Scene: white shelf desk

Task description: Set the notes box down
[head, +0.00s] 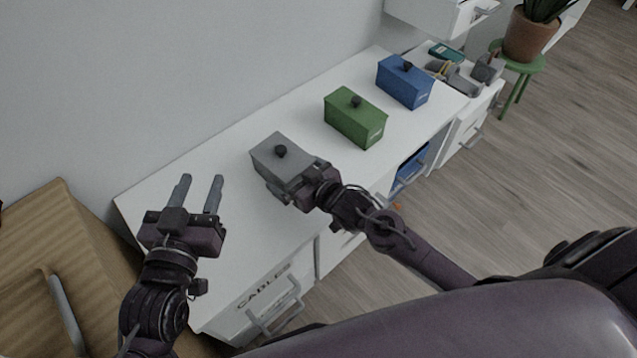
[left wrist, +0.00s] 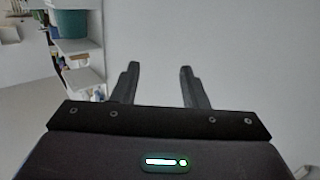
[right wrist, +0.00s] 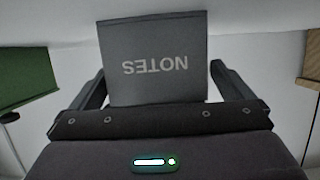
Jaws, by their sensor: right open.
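The notes box is a grey lidded box (head: 283,150) with a dark round knob, resting upright on the white desk (head: 240,222). In the right wrist view its front face (right wrist: 158,82) reads NOTES upside down. My right gripper (head: 290,186) is at the box's near side, open, with one finger on each side of the box. The gap beside one finger is too narrow to judge contact. My left gripper (head: 200,183) is open and empty above the left end of the desk, apart from the box.
A green box (head: 355,121) and a blue box (head: 404,84) stand farther along the desk. A drawer labelled CABLES (head: 265,292) is below the front edge. A brown wooden piece (head: 75,250) stands at left. The desk left of the grey box is clear.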

